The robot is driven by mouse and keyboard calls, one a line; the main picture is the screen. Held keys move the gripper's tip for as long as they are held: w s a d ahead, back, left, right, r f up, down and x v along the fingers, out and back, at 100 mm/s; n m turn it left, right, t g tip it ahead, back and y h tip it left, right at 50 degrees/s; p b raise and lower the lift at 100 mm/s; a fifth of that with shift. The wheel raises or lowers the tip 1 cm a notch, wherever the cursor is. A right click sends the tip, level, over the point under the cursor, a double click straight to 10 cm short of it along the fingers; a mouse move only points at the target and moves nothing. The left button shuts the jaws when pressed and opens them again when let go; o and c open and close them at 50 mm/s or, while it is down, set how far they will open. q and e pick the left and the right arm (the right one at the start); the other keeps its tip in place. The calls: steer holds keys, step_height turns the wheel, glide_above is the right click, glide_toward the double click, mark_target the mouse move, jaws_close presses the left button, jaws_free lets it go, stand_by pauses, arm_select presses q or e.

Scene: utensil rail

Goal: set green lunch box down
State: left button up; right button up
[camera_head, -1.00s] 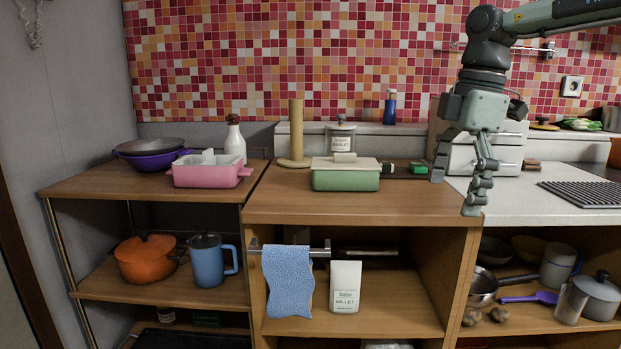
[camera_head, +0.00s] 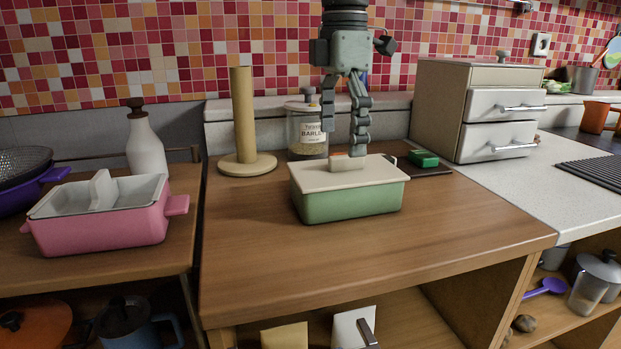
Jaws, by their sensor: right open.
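The green lunch box (camera_head: 349,203) rests on the wooden counter in the head view, near the middle of its surface. It has a cream lid (camera_head: 318,178) with a small raised grip on top. My right gripper (camera_head: 345,151) points straight down just above the lid, its fingers apart on either side of the lid's grip. I cannot tell whether the fingertips touch the lid. My left gripper is not in view.
Behind the box stand a wooden paper-towel post (camera_head: 243,120) and a barley jar (camera_head: 307,132). A green sponge-like block (camera_head: 423,158) lies to the right, near white drawers (camera_head: 495,125). A pink dish (camera_head: 100,225) is at left. The counter's front is clear.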

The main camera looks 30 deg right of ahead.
mark_target(339, 170)
steer(key=shift+w, duration=0.3)
steer(key=shift+a+f, duration=0.1)
steer(key=shift+f, duration=0.2)
steer(key=f, duration=0.7)
steer(key=shift+s, duration=0.25)
steer(key=shift+c, duration=0.2)
steer(key=c, duration=1.5)
steer(key=shift+r, duration=0.1)
